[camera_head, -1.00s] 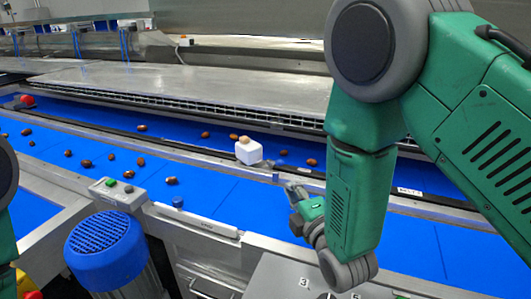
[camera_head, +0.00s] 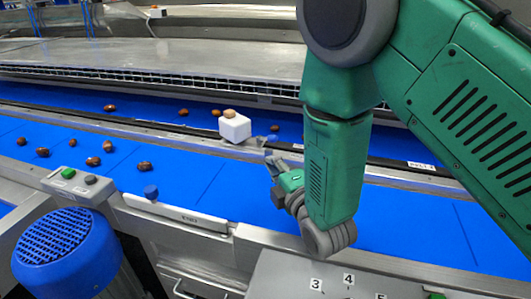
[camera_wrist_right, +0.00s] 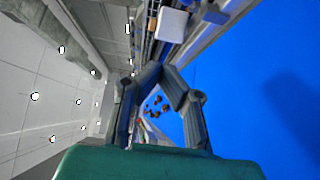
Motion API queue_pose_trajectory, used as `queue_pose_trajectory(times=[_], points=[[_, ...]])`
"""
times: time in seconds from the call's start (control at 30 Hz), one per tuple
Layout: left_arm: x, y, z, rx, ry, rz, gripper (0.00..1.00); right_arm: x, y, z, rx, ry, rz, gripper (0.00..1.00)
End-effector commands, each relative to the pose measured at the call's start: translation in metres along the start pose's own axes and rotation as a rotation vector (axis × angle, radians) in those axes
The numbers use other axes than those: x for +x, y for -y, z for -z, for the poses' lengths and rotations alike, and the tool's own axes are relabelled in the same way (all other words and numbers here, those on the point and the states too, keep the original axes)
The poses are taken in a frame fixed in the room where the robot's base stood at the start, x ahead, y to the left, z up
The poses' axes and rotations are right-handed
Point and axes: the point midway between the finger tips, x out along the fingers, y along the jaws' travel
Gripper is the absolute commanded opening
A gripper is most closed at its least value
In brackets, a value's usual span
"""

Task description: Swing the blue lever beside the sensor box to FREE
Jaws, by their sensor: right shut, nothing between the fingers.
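The white sensor box (camera_head: 235,127) stands on the rail between the two blue belts, with a tan rounded piece (camera_head: 229,113) on top. It also shows in the right wrist view (camera_wrist_right: 172,23). My right gripper (camera_head: 268,156) is shut and empty, just right of and nearer than the box, close to the lever. I cannot tell whether it touches. In the wrist view its fingers (camera_wrist_right: 161,70) meet at the tips. My left gripper is out of view.
Several brown dates (camera_head: 93,161) lie on the blue belts. A blue motor (camera_head: 65,250) is at lower left, a numbered panel (camera_head: 300,278) at lower right.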

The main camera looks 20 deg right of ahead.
Motion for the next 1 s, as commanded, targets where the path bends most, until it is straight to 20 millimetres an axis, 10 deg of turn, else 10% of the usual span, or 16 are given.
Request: queue_pose_trajectory(times=[0.67,1.0], points=[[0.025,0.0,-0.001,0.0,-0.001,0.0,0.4,0.002,0.024,0.0,0.0,0.001,-0.002,0.0],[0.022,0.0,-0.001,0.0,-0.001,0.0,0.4,0.054,0.024,-0.001,0.002,0.003,-0.004,0.0]])
